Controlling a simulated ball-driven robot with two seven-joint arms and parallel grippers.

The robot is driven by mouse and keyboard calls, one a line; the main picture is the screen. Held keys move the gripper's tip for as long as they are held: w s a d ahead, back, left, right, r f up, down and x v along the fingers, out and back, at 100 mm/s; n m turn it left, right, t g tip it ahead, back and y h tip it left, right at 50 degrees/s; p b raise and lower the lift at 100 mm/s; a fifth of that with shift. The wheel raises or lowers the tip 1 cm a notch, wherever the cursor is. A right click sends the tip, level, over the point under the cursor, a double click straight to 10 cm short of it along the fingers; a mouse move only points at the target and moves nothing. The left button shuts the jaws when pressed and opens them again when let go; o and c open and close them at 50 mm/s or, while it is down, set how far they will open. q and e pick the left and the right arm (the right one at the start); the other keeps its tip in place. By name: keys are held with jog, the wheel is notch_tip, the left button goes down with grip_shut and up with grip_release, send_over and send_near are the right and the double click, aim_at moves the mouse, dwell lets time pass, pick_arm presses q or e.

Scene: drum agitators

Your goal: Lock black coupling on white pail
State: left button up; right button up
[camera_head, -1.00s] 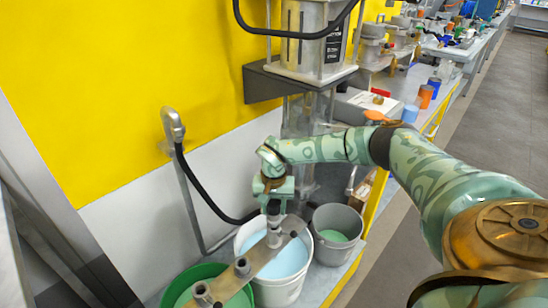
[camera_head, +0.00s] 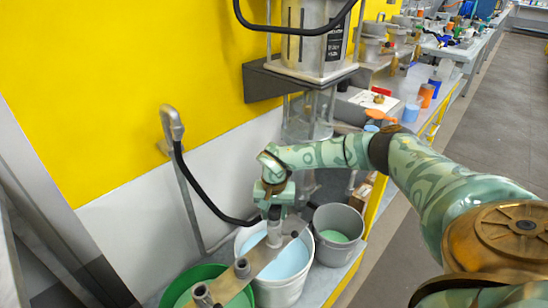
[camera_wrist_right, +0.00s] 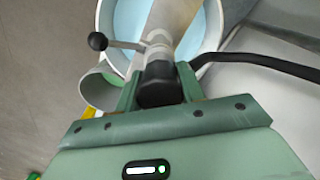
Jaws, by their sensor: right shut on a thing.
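The white pail (camera_head: 281,291) holds pale blue liquid and stands between two other pails. A metal beam (camera_head: 257,262) with upright fittings lies across it. My right gripper (camera_head: 274,208) is over the white pail, shut on the black coupling (camera_wrist_right: 158,85). In the wrist view the coupling sits between the two green fingers, in line with a metal fitting (camera_wrist_right: 158,50) and seemingly against it. Whether it is fully seated cannot be told. A lever with a black knob (camera_wrist_right: 97,41) sticks out left from the fitting. My left gripper is not in view.
A green pail (camera_head: 168,292) stands at left and a grey pail (camera_head: 338,249) with green liquid at right. A black hose (camera_head: 205,195) runs from a wall pipe (camera_head: 173,128) toward the coupling. A steel machine (camera_head: 315,45) stands behind on a shelf.

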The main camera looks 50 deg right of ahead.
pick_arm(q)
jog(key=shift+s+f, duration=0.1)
pick_arm(e)
jog(key=shift+f, duration=0.35)
dwell(0.4)
jog(key=o, duration=1.3)
jog(key=shift+c, duration=0.5)
jog(key=shift+r, duration=0.1)
notch_tip(320, 180, up, 10)
jog(key=p, duration=0.6)
jog(key=shift+p, duration=0.35)
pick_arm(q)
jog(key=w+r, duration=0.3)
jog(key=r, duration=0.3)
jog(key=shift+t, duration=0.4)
